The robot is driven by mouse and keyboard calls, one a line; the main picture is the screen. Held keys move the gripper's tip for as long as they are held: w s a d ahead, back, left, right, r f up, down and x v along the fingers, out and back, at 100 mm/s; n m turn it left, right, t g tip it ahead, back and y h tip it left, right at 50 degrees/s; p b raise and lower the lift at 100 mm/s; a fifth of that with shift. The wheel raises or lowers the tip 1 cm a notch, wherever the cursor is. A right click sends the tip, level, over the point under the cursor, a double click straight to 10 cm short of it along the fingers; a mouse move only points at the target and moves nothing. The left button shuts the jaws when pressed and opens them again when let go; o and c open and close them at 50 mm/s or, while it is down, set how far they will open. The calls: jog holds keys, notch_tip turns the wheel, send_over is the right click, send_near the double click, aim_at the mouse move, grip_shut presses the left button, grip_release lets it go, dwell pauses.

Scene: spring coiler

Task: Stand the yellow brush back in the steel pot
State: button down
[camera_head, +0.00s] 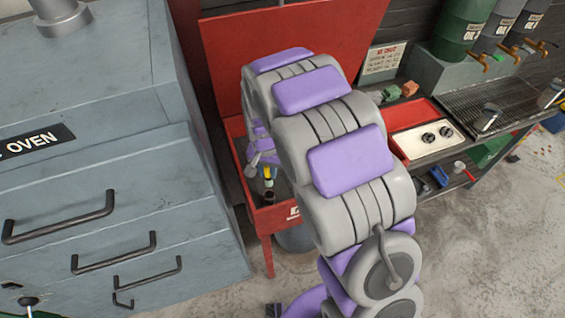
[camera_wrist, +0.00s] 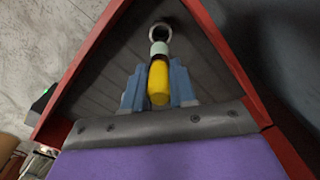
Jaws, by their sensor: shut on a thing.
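The yellow brush (camera_wrist: 158,84) is between the two blue-grey fingers of my gripper (camera_wrist: 158,88) in the wrist view, and the gripper is shut on it. A pale green band (camera_wrist: 159,48) on the brush is at its far end, towards the round rim of the steel pot (camera_wrist: 153,30). The brush end overlaps the pot's mouth in this view; I cannot tell whether it is inside. In the head view my gripper (camera_head: 264,163) is low in the red basin, with a little yellow of the brush (camera_head: 267,184) above the dark pot (camera_head: 268,197). My arm hides much of the basin.
The red basin (camera_head: 275,221) has a raised red lid (camera_head: 290,40) behind my arm. A grey oven (camera_head: 110,190) stands close on the left. A bench with a red tray (camera_head: 398,150) and oil drums (camera_head: 465,25) is on the right. Concrete floor lies open at the lower right.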

aim_at(268, 181)
jog(key=shift+a+f, duration=0.35)
jog(key=shift+a, duration=0.1)
jog(key=shift+a+f, duration=0.1)
jog(key=shift+f, duration=0.2)
jog(key=shift+d+f+b, duration=0.35)
jog(key=shift+f+b, duration=0.1)
jog(key=shift+f, duration=0.25)
jog(key=shift+d+f+b, duration=0.35)
jog(key=shift+f+b, duration=0.05)
jog(key=shift+f, duration=0.55)
jog(key=shift+a+f, duration=0.2)
jog(key=shift+f, duration=0.3)
jog(key=shift+a+f, duration=0.15)
jog(key=shift+a, duration=0.2)
jog(key=shift+d, duration=0.6)
jog(key=shift+a, duration=0.3)
